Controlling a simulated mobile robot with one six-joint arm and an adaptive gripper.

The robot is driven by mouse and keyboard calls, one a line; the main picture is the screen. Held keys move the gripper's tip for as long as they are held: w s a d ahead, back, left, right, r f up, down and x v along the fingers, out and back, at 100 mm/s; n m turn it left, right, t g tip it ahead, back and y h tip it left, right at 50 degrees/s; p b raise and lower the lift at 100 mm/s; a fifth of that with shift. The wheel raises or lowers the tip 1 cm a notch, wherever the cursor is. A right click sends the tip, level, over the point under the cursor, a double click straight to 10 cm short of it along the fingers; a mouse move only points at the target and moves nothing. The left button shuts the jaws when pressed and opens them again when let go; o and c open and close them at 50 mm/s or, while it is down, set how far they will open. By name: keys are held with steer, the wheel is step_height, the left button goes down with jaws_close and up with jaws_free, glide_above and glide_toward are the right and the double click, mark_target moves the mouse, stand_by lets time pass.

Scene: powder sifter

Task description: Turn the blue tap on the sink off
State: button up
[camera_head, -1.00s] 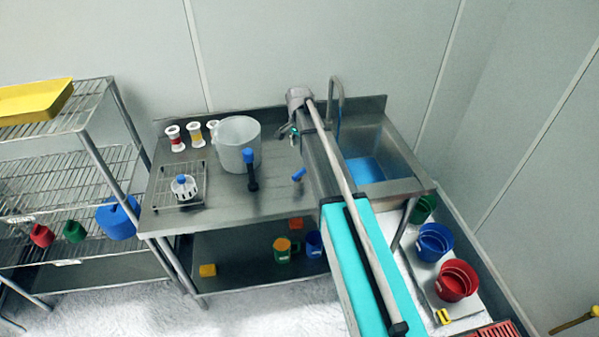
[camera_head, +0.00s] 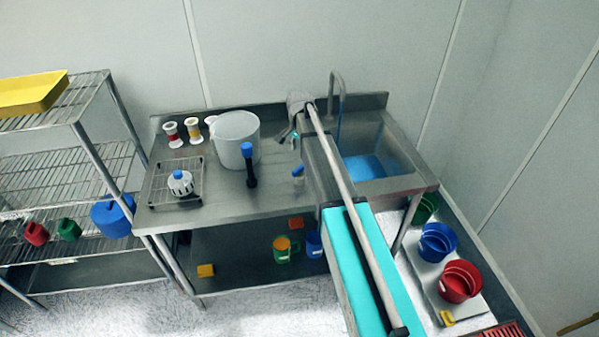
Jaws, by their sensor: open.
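The sink (camera_head: 405,182) is set into the right end of the steel table, with blue showing in its basin. A grey gooseneck spout (camera_head: 337,100) rises at its back edge. I cannot make out a blue tap handle; my arm crosses in front of the sink's left side and may hide it. My gripper (camera_head: 287,136) is at the far end of my arm, above the table left of the spout. It is open, small and seen from behind, with nothing visible in it.
A white pot (camera_head: 235,150), a blue-topped dark tool (camera_head: 249,172) and a small blue-topped item (camera_head: 298,176) stand left of my arm. A wire rack (camera_head: 160,194) is farther left. Blue (camera_head: 437,248) and red (camera_head: 460,284) containers are at lower right.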

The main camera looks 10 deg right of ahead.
mark_target(299, 167)
steer(key=shift+f+b, duration=4.35)
steer(key=shift+f, duration=0.3)
jaws_close()
